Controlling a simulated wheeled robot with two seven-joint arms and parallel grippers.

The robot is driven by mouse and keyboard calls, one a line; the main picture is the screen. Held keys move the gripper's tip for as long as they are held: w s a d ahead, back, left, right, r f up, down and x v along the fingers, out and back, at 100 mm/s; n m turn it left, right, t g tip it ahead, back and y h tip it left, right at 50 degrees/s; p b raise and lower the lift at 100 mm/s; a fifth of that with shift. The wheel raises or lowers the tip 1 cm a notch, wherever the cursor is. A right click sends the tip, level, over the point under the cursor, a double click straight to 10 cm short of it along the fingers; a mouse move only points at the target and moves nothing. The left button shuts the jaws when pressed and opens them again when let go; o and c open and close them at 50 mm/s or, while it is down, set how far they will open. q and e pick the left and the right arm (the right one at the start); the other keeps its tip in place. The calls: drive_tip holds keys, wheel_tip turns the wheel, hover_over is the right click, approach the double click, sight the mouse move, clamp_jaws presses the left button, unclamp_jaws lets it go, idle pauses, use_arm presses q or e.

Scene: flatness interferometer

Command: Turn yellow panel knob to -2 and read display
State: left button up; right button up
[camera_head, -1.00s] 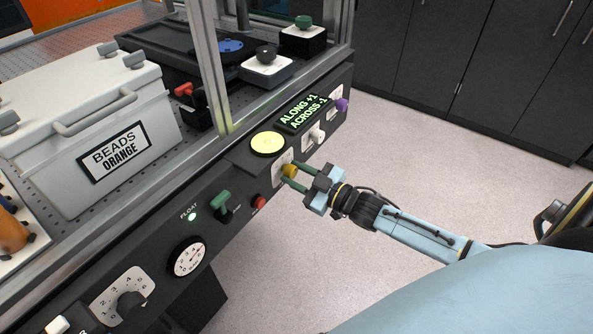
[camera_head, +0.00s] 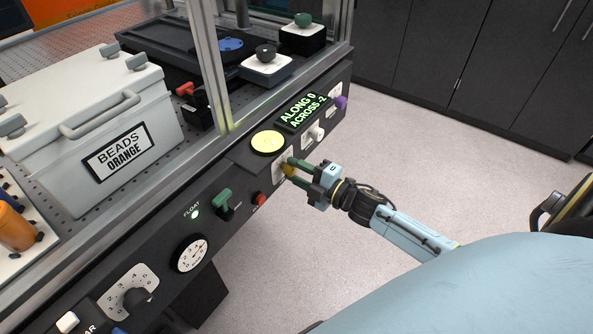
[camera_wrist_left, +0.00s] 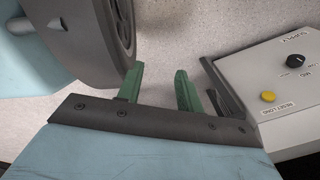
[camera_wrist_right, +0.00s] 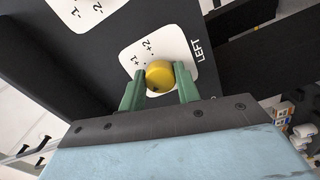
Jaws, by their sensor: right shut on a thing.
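The yellow knob (camera_head: 288,169) sits on the front panel below the round yellow disc, on a white dial plate. In the right wrist view the knob (camera_wrist_right: 159,75) stands between the green fingertips, with "+1", "+2" and "LEFT" legible; its pointer is not clear. My right gripper (camera_head: 295,169) is shut on the knob. The green-lettered display (camera_head: 303,109) reads "ALONG 0" and "ACROSS -2". My left gripper (camera_wrist_left: 158,88) is open and empty in the left wrist view; it is out of the head view.
A red button (camera_head: 259,199), a green lever (camera_head: 222,200) and a white knob (camera_head: 316,133) are near the yellow knob on the panel. A purple knob (camera_head: 341,102) is at its far end. A bead box (camera_head: 100,130) stands above. Floor to the right is clear.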

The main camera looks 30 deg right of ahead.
drive_tip(key=n, duration=0.3)
drive_tip(key=shift+n+b, duration=0.45)
drive_tip(key=shift+n, duration=0.35)
drive_tip(key=n+b, duration=0.1)
drive_tip(key=n, duration=0.4)
drive_tip(key=shift+b, duration=0.35)
use_arm(q)
drive_tip(key=w+d+r, duration=0.1)
drive_tip(key=w+r, duration=0.2)
drive_tip(key=w, duration=0.6)
drive_tip(key=shift+w+d+r+t+b, duration=0.2)
drive_tip(key=shift+d+t+b, duration=0.05)
drive_tip(key=shift+t+b, duration=0.2)
use_arm(e)
drive_tip(key=shift+n, duration=1.2)
drive_tip(key=o, duration=1)
